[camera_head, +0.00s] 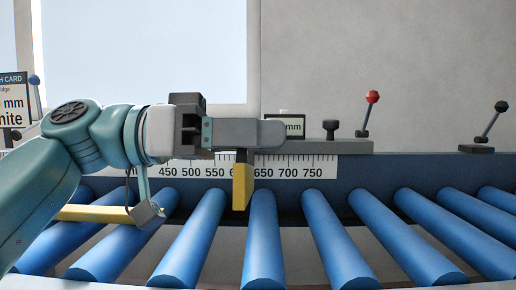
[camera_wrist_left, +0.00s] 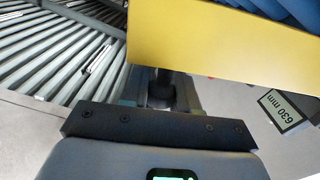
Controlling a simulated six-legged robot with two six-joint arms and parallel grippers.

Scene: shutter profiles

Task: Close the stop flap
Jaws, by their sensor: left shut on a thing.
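The yellow stop flap (camera_head: 243,185) hangs at the scale near the 600 mark, with its lower edge close above the blue rollers. My left gripper (camera_head: 262,135) is directly above it, its grey fingers level and pointing right. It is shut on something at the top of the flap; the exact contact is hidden. In the left wrist view the yellow plate (camera_wrist_left: 220,40) fills the upper right, with a dark post (camera_wrist_left: 160,92) below it. My right gripper is not in view.
Blue rollers (camera_head: 263,240) run along the front. A scale (camera_head: 300,165) lies on the rail behind. A display (camera_wrist_left: 280,110) reads 630 mm. A red-knobbed lever (camera_head: 370,110) and a black-knobbed lever (camera_head: 492,122) stand to the right. A yellow bar (camera_head: 95,213) lies at left beneath my arm.

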